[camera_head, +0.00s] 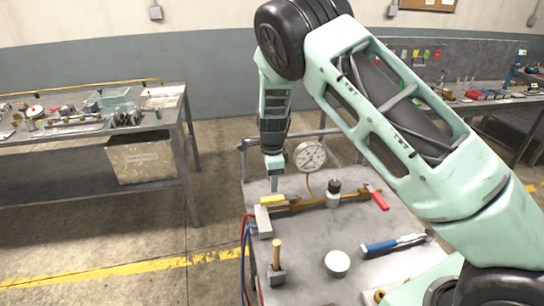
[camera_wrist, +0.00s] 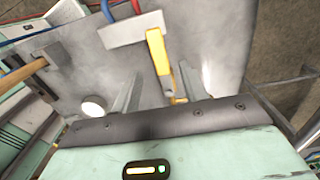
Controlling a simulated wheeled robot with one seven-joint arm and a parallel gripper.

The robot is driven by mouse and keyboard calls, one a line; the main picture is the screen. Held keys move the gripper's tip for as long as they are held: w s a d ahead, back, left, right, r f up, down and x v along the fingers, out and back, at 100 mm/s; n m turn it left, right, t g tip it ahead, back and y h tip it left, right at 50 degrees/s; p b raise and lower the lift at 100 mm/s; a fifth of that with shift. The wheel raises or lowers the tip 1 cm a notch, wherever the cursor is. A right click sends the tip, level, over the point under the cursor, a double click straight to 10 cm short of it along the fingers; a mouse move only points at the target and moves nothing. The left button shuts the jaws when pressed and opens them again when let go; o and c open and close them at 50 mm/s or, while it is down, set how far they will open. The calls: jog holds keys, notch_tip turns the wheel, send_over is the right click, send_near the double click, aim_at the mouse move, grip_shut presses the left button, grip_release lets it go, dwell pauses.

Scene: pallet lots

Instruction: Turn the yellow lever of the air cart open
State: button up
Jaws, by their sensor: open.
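The air cart (camera_head: 300,240) is a grey metal table with a brass pipe (camera_head: 322,203) along its top. The yellow lever (camera_head: 272,199) lies at the left end of this pipe, by a grey block. In the wrist view the yellow lever (camera_wrist: 157,50) runs down from the block towards the gap between my fingers. My gripper (camera_head: 274,184) points down just above and behind the lever. Its two fingers show open and apart in the wrist view (camera_wrist: 160,88), with nothing clamped. Whether a finger touches the lever I cannot tell.
A dial gauge (camera_head: 309,155) stands close to the right of my gripper. A red lever (camera_head: 377,198), a black-topped fitting (camera_head: 334,190), a blue-handled tool (camera_head: 393,244), a white round cap (camera_head: 337,263) and a wooden-handled tool (camera_head: 277,256) are on the cart. Hoses (camera_head: 244,255) hang at left.

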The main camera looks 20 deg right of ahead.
notch_tip(320, 180, up, 11)
jog(key=b, duration=0.1)
jog(key=shift+f, duration=0.1)
dwell(0.5)
jog(key=s+a+r+n+y, duration=0.1)
jog(key=s+a+r+n, duration=0.2)
jog(key=s+a+n, duration=0.65)
jog(key=s+a+r+n+y, duration=0.1)
jog(key=s+a+r+n, duration=0.4)
jog(key=s, duration=0.7)
jog(key=s+d+f+n+h, duration=0.1)
jog(key=s+f+n, duration=0.1)
jog(key=s+n, duration=1.1)
jog(key=s, duration=0.3)
jog(key=shift+d, duration=0.15)
jog(key=shift+s+f+n, duration=0.1)
jog(key=shift+n, duration=0.15)
